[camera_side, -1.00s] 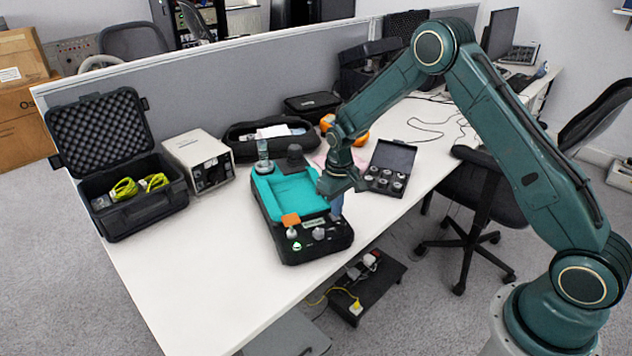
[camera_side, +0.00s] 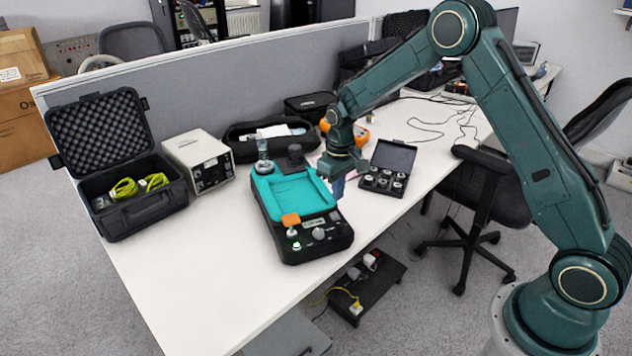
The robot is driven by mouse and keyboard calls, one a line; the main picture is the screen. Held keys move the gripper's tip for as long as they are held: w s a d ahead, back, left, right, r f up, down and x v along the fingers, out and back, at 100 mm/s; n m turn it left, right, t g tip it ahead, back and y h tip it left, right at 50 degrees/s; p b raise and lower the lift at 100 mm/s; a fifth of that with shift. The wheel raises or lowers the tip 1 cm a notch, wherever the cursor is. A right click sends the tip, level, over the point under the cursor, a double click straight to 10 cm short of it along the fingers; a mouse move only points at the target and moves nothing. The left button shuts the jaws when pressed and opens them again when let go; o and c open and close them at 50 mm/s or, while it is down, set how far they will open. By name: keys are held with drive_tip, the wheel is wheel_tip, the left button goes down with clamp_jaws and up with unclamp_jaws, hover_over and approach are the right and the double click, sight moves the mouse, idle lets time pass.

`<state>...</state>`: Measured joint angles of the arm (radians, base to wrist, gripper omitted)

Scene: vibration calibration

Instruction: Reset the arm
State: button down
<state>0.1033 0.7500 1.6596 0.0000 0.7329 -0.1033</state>
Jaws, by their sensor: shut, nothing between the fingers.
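My gripper (camera_side: 338,188) hangs above the right edge of the calibration unit, pointing down, with its fingers shut and nothing seen between them. The calibration unit (camera_side: 318,250) is a black case with a teal tray (camera_side: 290,190) on top. A grey metal cylinder (camera_side: 263,160) stands at the unit's back left, beside a dark knob-like part (camera_side: 295,157). The fingertips partly cover the unit's right side.
An open black box (camera_side: 388,180) of small round weights lies right of my gripper. An orange device (camera_side: 360,137) is behind. A white instrument (camera_side: 197,160) and an open foam-lined case (camera_side: 135,205) with yellow cables stand left. The table's front left (camera_side: 190,270) is clear.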

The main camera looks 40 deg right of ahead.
drive_tip(key=shift+r, duration=0.15)
drive_tip(key=s+a+r+t, duration=0.1)
drive_tip(key=s+a+r, duration=0.1)
drive_tip(key=s+r, duration=0.6)
drive_tip(key=s+a+r+t, duration=0.15)
drive_tip(key=s+r, duration=0.25)
drive_tip(key=r, duration=0.8)
drive_tip(key=s+a+r+t, duration=0.1)
drive_tip(key=s+r, duration=0.1)
drive_tip(key=s, duration=0.8)
drive_tip(key=s+r+t, duration=0.2)
drive_tip(key=s, duration=0.8)
drive_tip(key=shift+a+r, duration=0.3)
drive_tip(key=shift+a, duration=0.05)
drive_tip(key=shift+w+r, duration=0.1)
drive_tip(key=shift+w, duration=0.05)
